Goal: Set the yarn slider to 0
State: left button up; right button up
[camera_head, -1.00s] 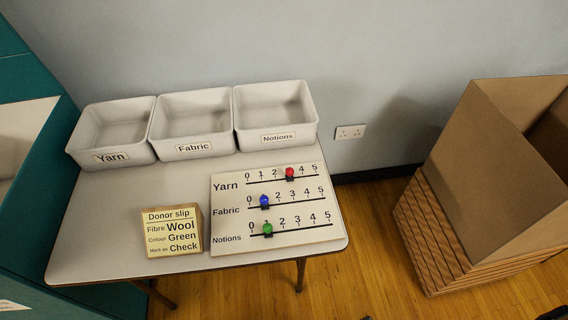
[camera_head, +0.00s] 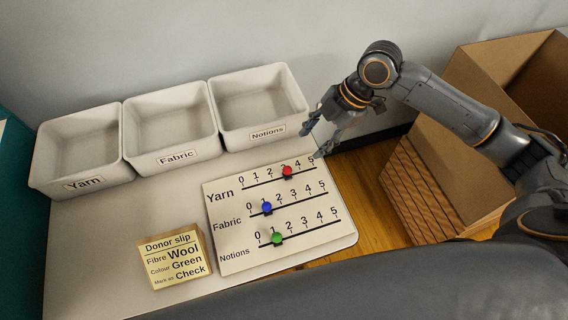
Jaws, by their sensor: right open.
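The slider board (camera_head: 222,258) lies on the table with three labelled tracks. The yarn slider's red knob (camera_head: 287,171) is on the top track at about 3. The fabric slider's blue knob (camera_head: 267,207) is at about 1, and the notions slider's green knob (camera_head: 277,238) is at about 1. My right gripper (camera_head: 319,142) is open and empty, above the board's upper right corner, right of the red knob and apart from it. My left gripper is not in view.
Three white bins stand along the back of the table: Yarn (camera_head: 76,188), Fabric (camera_head: 170,162) and Notions (camera_head: 262,137). A donor slip block (camera_head: 173,257) sits left of the board.

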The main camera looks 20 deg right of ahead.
send_near(289, 168)
jog(key=f, duration=0.2)
jog(key=x, duration=0.6)
jog(key=shift+w+a+r+p, duration=0.1)
jog(key=shift+a+r+p, duration=0.05)
jog(key=shift+a+p, duration=0.2)
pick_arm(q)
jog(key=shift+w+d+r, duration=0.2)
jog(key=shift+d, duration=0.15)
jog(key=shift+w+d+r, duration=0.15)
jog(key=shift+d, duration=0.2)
pick_arm(e)
jog(key=shift+a+f, duration=0.2)
jog(key=shift+f, duration=0.35)
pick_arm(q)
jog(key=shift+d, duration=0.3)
pick_arm(e)
grip_shut()
